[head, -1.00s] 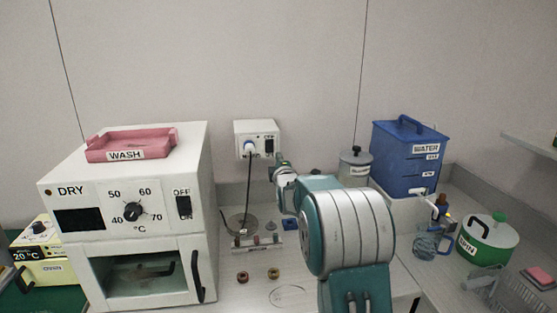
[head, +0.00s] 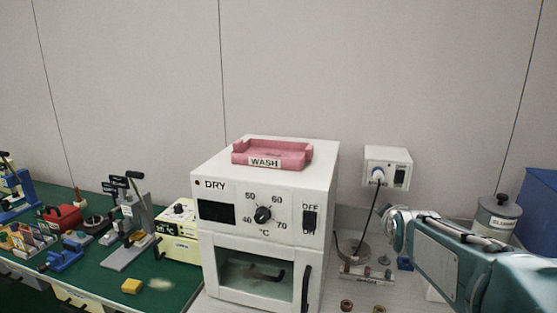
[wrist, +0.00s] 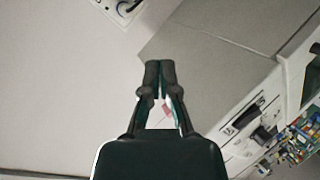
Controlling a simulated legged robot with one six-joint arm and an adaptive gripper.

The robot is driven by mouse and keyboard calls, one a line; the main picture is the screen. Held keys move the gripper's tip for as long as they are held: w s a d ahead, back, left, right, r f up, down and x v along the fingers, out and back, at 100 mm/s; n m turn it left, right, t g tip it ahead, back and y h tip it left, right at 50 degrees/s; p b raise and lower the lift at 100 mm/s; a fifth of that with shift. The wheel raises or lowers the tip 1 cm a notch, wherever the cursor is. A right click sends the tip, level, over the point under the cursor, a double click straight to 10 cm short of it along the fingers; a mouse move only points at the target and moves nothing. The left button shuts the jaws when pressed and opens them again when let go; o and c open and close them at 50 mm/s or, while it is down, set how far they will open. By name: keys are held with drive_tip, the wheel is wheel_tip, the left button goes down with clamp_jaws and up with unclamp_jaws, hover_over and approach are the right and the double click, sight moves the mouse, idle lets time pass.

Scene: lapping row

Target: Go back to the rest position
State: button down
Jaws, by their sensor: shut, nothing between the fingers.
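My gripper (wrist: 160,75) shows in the wrist view with its two dark fingertips together and nothing between them. It is clear of any object there, with pale wall and a grey panel behind it. In the head view my arm reaches in from the lower right, and its far end is in front of the bench beside the white wall box (head: 387,168). The gripper's fingers cannot be made out in the head view.
A white DRY oven (head: 222,228) with a pink WASH tray (head: 240,158) on top stands mid-picture. A green bench (head: 190,282) with several tools is at left. A grey lidded pot (head: 497,218) and a blue tank (head: 540,215) are behind my arm at right.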

drive_tip(key=s+a+f+m+g, duration=0.2)
drive_tip(key=s+a+f, duration=0.1)
drive_tip(key=s, duration=0.7)
drive_tip(key=s+a+f+m+g+y, duration=0.1)
drive_tip(key=s+a+f+m+g, duration=0.2)
drive_tip(key=s, duration=0.7)
drive_tip(key=s+a+f+m+g+y, duration=0.1)
drive_tip(key=s+a+f+m+g, duration=0.1)
drive_tip(key=s, duration=0.8)
drive_tip(key=shift+a+f+m, duration=0.45)
drive_tip(key=shift+a+m, duration=0.05)
drive_tip(key=shift+a, duration=0.1)
